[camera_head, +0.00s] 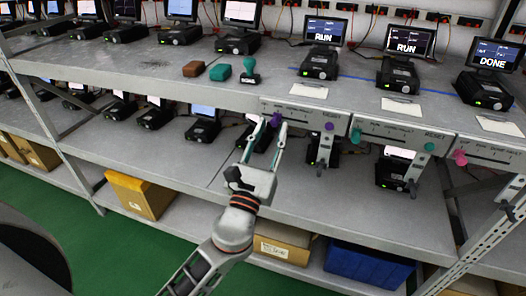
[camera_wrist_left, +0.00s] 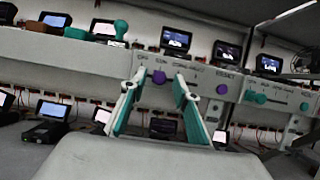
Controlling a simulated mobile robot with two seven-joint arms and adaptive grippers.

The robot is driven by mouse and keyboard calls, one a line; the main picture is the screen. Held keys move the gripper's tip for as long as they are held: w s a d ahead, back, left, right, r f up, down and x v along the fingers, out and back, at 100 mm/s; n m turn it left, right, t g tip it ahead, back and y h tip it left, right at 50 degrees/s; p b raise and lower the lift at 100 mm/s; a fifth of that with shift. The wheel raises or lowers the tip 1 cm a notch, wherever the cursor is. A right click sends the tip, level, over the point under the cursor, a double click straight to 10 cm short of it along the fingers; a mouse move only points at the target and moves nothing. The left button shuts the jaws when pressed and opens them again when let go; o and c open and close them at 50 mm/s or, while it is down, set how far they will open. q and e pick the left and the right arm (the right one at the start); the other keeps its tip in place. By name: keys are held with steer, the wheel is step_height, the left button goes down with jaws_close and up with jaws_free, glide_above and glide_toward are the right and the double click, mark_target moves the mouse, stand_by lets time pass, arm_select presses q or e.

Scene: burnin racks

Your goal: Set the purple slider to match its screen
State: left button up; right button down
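The purple slider knob (camera_head: 277,118) sits near the left end of its slot on a grey panel (camera_head: 300,110) at the shelf's front edge. It also shows in the left wrist view (camera_wrist_left: 159,77), between the fingers. The small slot labels are hard to read. A purple button (camera_head: 329,126) marked RESET is at the panel's right end. The screen (camera_head: 325,31) above this panel reads RUN. My left gripper (camera_head: 272,124) is open, with its fingertips around or just in front of the knob; contact cannot be told. My right gripper is not in view.
A panel with a teal slider knob (camera_head: 356,134) and one with a pink knob (camera_head: 461,157) stand to the right; their screens read RUN (camera_head: 409,41) and DONE (camera_head: 495,54). A brown block (camera_head: 194,69), a teal block (camera_head: 220,72) and a teal stamp-like object (camera_head: 250,72) lie on the shelf.

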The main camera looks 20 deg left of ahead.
arm_select(q)
steer(key=v, duration=1)
steer(key=shift+s, duration=0.25)
steer(key=shift+f, duration=0.15)
step_height(320, 180, down, 20)
steer(key=s+a+n+g, duration=0.2)
steer(key=n+g, duration=0.4)
steer(key=n, duration=0.7)
steer(key=s+f+n+g+h, duration=0.1)
steer(key=s+f+n+g, duration=0.2)
steer(key=s+f+n, duration=0.2)
steer(key=s+f+n+g+h, duration=0.2)
steer(key=s+f+n, duration=0.4)
steer(key=f+n, duration=0.5)
steer(key=shift+s+d+f+n+g, duration=0.25)
steer(key=shift+d+n+g, duration=0.15)
steer(key=shift+n, duration=0.8)
